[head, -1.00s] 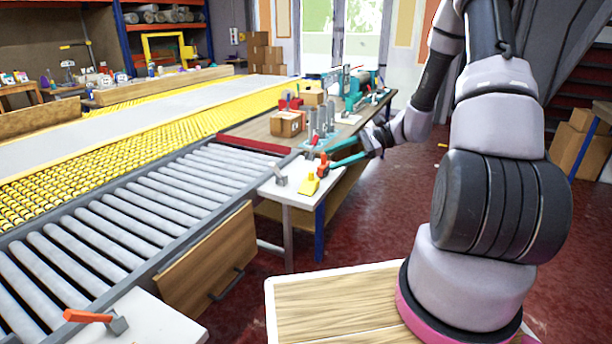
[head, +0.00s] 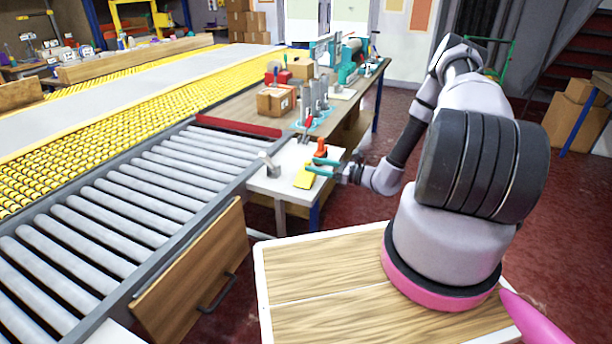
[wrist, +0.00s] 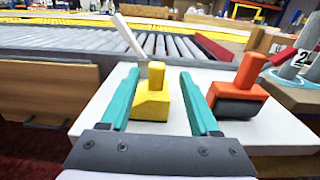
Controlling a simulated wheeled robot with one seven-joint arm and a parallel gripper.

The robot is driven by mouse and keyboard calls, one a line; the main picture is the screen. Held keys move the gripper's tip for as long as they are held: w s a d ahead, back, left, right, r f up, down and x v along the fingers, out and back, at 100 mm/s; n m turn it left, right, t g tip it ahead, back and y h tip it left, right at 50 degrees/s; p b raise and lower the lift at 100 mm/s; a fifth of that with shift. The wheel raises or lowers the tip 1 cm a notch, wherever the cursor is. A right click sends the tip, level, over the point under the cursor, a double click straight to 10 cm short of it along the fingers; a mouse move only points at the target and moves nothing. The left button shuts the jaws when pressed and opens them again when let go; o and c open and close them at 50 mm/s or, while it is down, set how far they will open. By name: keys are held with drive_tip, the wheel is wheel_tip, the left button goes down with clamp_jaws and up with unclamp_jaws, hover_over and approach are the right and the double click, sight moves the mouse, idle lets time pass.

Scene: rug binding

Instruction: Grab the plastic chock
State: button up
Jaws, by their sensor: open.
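A yellow chock with an upright handle, which looks like the plastic chock (head: 303,180), lies on a small white-topped table (head: 272,185). In the wrist view the yellow chock (wrist: 151,104) shows between the two teal fingers of my gripper (wrist: 158,73), nearer the left finger. My gripper (head: 315,166) is open and empty, at the table's right side by the chock. I cannot tell whether the fingers are level with it or above it. An orange chock with a dark base (wrist: 237,95) stands just right of the right finger; it also shows in the head view (head: 321,148).
A grey metal piece with a pale handle (head: 268,164) stands at the white top's left. Behind are a red-handled tool (head: 307,126), a cardboard box (head: 275,101) and grey cylinders on a wooden bench. A roller conveyor (head: 150,190) runs along the left.

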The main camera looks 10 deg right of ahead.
sight(305, 163)
drive_tip(key=shift+x, duration=3.15)
drive_tip(key=shift+s+a+r, duration=0.1)
drive_tip(key=shift+s+r, duration=0.05)
clamp_jaws()
